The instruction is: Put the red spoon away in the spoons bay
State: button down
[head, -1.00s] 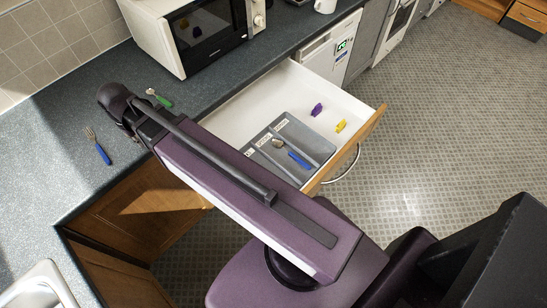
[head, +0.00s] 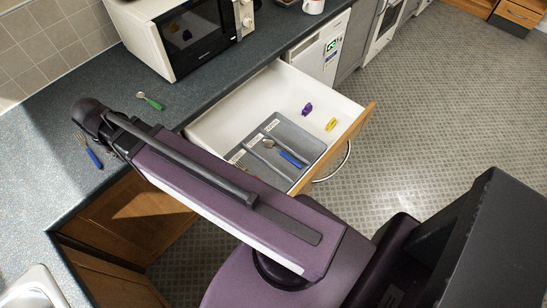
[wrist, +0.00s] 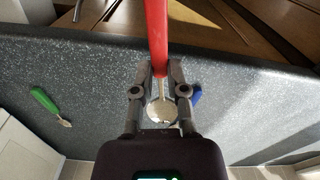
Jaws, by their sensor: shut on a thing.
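The red spoon (wrist: 158,40) is in my gripper (wrist: 160,84) in the wrist view. Its red handle points to the top of the picture, and its metal bowl (wrist: 162,111) shows between the fingers. My gripper is shut on it, over the counter. In the head view my arm's end hides the spoon and fingers. The open drawer holds a grey divided tray (head: 306,131) with small labels too small to read. A blue-handled spoon (head: 290,158) lies in one of its bays, and another metal utensil lies in a bay beside it.
A blue-handled fork (head: 94,158) lies on the counter (head: 90,85) beside my arm's end, partly hidden. A green-handled utensil (head: 152,102) lies near the microwave (head: 180,35). Purple (head: 307,109) and yellow (head: 330,124) items lie in the drawer beside the tray. A sink (head: 32,288) is at lower left.

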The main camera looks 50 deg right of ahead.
aim_at(274, 160)
jog(key=u, duration=0.1)
jog(key=k, duration=1.5)
jog(key=z, duration=0.75)
